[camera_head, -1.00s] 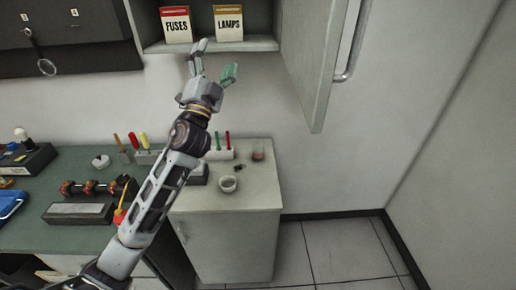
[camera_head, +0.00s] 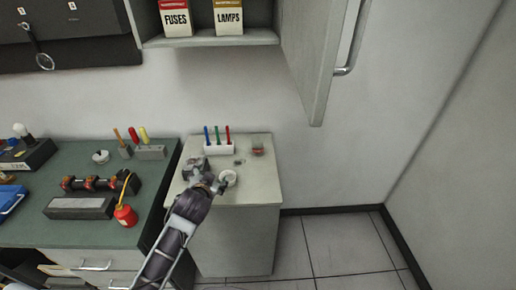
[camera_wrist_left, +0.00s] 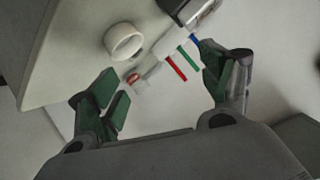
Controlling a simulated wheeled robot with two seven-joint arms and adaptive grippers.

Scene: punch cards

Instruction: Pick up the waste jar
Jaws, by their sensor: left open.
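The waste jar appears to be the small clear jar with reddish contents (camera_head: 257,147) at the back right of the pale cabinet top (camera_head: 262,190). It also shows in the left wrist view (camera_wrist_left: 137,82), small and partly blurred, ahead of the left finger. My left gripper (camera_head: 211,177) is over the cabinet top, in front and to the left of the jar, beside a white round dish (camera_head: 229,178). In the left wrist view its green-padded fingers (camera_wrist_left: 164,96) are spread and nothing is held between them. My right gripper is not in view.
A white holder with blue, green and red pens (camera_head: 219,149) stands left of the jar. A small dark object (camera_head: 239,162) lies between them and the dish. The open shelf door (camera_head: 315,60) hangs above right. The green bench (camera_head: 90,230) is at left.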

